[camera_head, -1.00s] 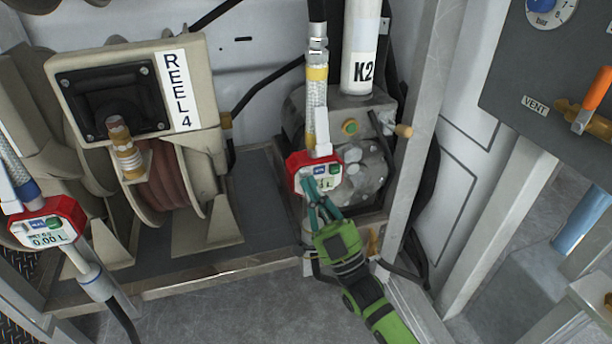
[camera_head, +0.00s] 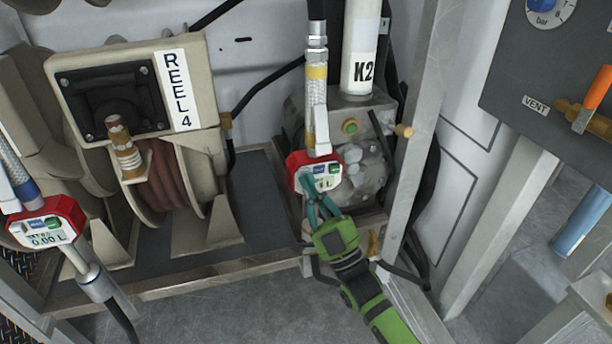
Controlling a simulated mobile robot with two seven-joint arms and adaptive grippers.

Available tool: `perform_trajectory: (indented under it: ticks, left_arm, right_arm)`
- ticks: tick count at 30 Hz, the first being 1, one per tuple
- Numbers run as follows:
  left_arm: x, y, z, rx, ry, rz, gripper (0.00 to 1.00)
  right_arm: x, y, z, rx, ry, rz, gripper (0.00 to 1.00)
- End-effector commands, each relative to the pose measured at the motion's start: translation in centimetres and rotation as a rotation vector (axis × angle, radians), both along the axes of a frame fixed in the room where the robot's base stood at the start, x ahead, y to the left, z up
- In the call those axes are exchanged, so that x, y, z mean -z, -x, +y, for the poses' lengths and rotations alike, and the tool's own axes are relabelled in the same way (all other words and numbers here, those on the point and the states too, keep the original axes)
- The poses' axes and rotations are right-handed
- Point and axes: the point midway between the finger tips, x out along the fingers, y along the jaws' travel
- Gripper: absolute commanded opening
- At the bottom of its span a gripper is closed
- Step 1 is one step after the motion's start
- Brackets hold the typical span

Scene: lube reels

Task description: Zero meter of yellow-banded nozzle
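The yellow-banded nozzle (camera_head: 317,100) hangs upright in front of the pump unit, with its yellow band near the top. Its red meter (camera_head: 296,163) has a white face with a blue and a green button. My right gripper (camera_head: 309,182) reaches up from below. Its teal fingers converge at the lower left of the meter face, with nothing seen between them. Whether the tips touch the face I cannot tell. The fingers cover part of the display, and its reading is not legible. My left gripper is not in view.
A blue-banded nozzle with another red meter (camera_head: 45,222), reading 0.00 L, stands at the left. Reel 4 (camera_head: 165,195) is between the two nozzles. A white K2 pipe (camera_head: 361,45) and a metal post (camera_head: 417,130) stand close right of the yellow-banded nozzle.

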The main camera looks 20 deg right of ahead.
Motion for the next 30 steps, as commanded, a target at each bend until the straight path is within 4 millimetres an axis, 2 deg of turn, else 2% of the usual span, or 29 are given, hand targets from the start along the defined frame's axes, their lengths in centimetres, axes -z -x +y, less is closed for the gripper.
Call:
perform_trajectory:
  ticks: [20, 30]
  left_arm:
    - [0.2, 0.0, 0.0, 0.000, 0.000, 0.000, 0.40]
    - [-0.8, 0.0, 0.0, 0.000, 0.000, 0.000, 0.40]
  right_arm:
    - [0.0, -0.5, 0.0, 0.000, 0.000, 0.001, 0.00]
    - [-0.1, 0.9, 0.0, 0.000, 0.001, 0.003, 0.00]
